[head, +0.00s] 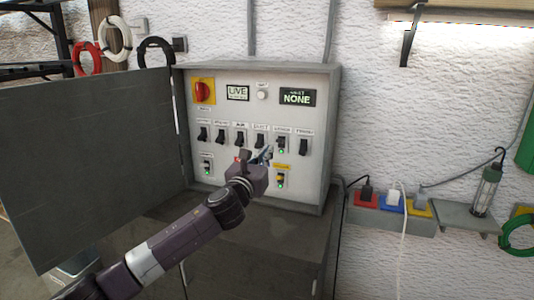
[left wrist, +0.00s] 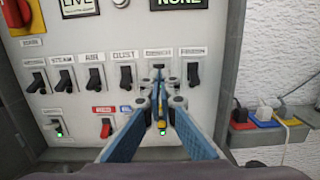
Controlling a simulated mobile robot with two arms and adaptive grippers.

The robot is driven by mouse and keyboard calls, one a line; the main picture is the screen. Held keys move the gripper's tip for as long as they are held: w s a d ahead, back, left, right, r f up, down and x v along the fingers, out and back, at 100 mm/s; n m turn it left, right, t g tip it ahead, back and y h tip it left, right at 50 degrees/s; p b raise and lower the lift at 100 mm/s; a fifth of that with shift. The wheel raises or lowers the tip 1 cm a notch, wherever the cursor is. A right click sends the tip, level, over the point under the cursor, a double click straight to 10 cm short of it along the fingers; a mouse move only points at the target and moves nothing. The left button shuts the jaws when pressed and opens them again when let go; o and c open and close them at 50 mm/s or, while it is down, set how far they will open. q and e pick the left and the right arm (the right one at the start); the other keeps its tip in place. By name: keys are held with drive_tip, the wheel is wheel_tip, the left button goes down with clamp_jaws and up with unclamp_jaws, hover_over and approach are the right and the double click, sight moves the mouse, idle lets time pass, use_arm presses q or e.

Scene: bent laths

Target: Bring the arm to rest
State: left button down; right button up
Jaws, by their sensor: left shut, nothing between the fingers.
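My left gripper (head: 266,153) is shut and empty, in front of the grey control panel (head: 318,150). In the left wrist view the closed blue-grey fingers (left wrist: 159,82) point at the panel below the right part of the upper switch row. They cover the fifth switch there; whether they touch it I cannot tell. My left arm reaches in from the lower left. My right gripper is not in view.
The panel's open grey door (head: 95,165) stands on the left. A red knob (head: 202,91) and lit NONE display (head: 297,98) are above the switches. A lower-left switch (head: 207,167) shows green. Coloured sockets (head: 392,202) and a hanging lamp (head: 487,188) are on the right.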

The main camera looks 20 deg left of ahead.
use_arm(q)
drive_tip(key=s+d+f+n+g, duration=0.3)
drive_tip(key=s+f+n, duration=0.55)
drive_tip(key=f, duration=0.45)
drive_tip(key=s+d+f+n+g, duration=0.4)
drive_tip(key=s+f+n, duration=0.5)
drive_tip(key=f, duration=0.5)
drive_tip(key=s+a+f+n+g, duration=0.1)
drive_tip(key=s+f+n+g, duration=0.35)
drive_tip(key=s, duration=0.75)
drive_tip(key=s+a+f+n+g, duration=0.1)
drive_tip(key=s+f+n, duration=0.5)
drive_tip(key=s, duration=0.6)
drive_tip(key=s+a+f+n+g, duration=0.1)
drive_tip(key=s+f+n+g, duration=0.2)
drive_tip(key=s+n, duration=0.65)
drive_tip(key=s+f+m+g+b, duration=0.1)
drive_tip(key=s+f+m+g, duration=0.2)
drive_tip(key=f, duration=2.4)
drive_tip(key=s+a+f, duration=0.3)
drive_tip(key=s+f, duration=1.4)
drive_tip(key=s, duration=0.1)
drive_tip(key=shift+f+y+b, duration=0.15)
drive_tip(key=shift+y+b, duration=0.15)
drive_tip(key=shift+b, duration=0.15)
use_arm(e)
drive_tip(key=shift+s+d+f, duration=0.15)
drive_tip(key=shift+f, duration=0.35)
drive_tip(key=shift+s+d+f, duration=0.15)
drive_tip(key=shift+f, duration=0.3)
